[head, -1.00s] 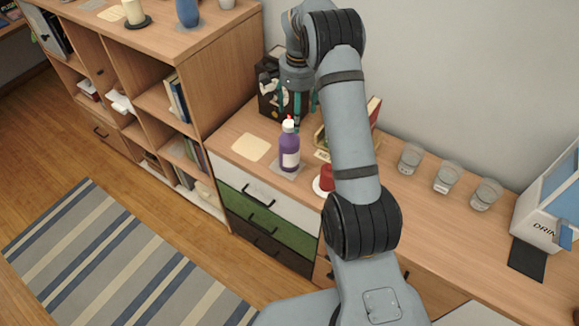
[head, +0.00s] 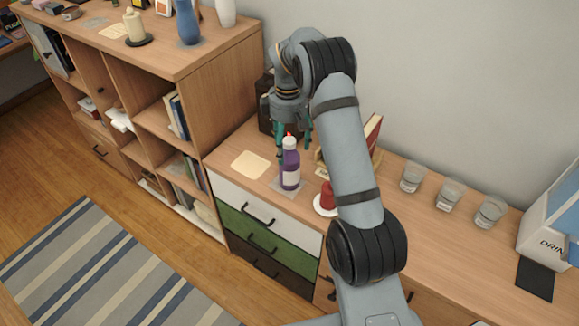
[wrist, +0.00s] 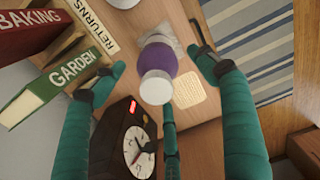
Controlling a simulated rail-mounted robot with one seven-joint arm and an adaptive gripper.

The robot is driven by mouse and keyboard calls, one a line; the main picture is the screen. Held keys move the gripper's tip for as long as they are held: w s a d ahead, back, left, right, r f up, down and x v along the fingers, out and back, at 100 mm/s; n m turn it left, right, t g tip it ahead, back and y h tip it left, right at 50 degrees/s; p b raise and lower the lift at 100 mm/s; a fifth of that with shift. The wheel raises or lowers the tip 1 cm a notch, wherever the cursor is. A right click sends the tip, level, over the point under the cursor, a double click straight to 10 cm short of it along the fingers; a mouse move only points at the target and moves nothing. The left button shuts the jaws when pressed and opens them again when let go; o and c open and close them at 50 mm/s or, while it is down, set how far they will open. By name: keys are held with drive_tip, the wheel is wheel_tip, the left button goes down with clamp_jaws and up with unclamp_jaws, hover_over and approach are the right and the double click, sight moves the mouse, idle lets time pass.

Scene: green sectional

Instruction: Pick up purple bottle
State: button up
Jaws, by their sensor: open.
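My gripper (head: 293,146) has teal fingers, spread open around the bottle's upper part. In the wrist view the bottle (wrist: 160,60) is seen from above, white cap towards the camera. It lies between the open fingers of my gripper (wrist: 158,72), with a visible gap to the left and right fingers. The third finger is close below the cap; whether it touches is unclear.
A black clock (wrist: 128,143) and upright books (wrist: 62,78) stand close to the fingers. A red candle (head: 327,194) on a white dish is right of the bottle. Several glasses (head: 447,195) stand farther right. A beige square (head: 251,165) lies flat to the left.

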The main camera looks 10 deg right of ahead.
sight(289, 159)
drive_tip(key=f+p, duration=0.1)
drive_tip(key=f, duration=0.2)
drive_tip(key=f+p, duration=0.1)
drive_tip(key=f, duration=0.2)
drive_tip(key=shift+w+d+f, duration=0.1)
drive_tip(key=shift+d+f, duration=0.1)
drive_tip(key=shift+f, duration=0.1)
drive_tip(key=shift+c, duration=0.6)
drive_tip(key=c, duration=1.7)
